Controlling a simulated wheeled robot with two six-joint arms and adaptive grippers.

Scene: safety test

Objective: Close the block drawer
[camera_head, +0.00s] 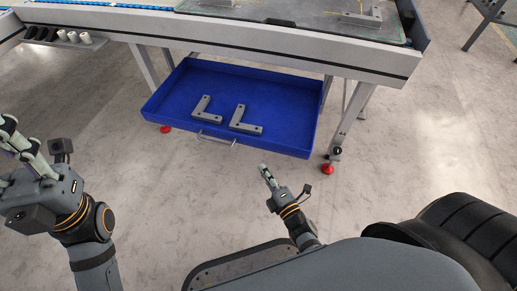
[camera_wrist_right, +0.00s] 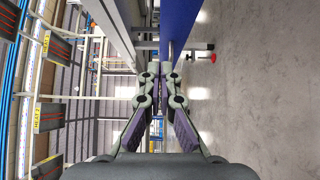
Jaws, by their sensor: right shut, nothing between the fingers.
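The blue block drawer (camera_head: 180,113) is pulled out under the workbench. Two grey L-shaped blocks lie in it, a left one (camera_head: 202,110) and a right one (camera_head: 243,124). A metal handle (camera_head: 216,139) is on its front. My right gripper (camera_head: 265,171) is in front of the drawer, right of the handle and apart from it. It is shut and empty; its fingers meet in the right wrist view (camera_wrist_right: 158,78), with the drawer's blue side (camera_wrist_right: 178,22) beyond. My left gripper (camera_head: 14,135) is at the left edge, partly cut off, away from the drawer.
The workbench (camera_head: 250,48) stands above the drawer on metal legs with red feet (camera_head: 327,169). Small cylinders (camera_head: 73,37) sit on its left side. The floor (camera_head: 160,190) in front of the drawer is clear apart from my arms and base.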

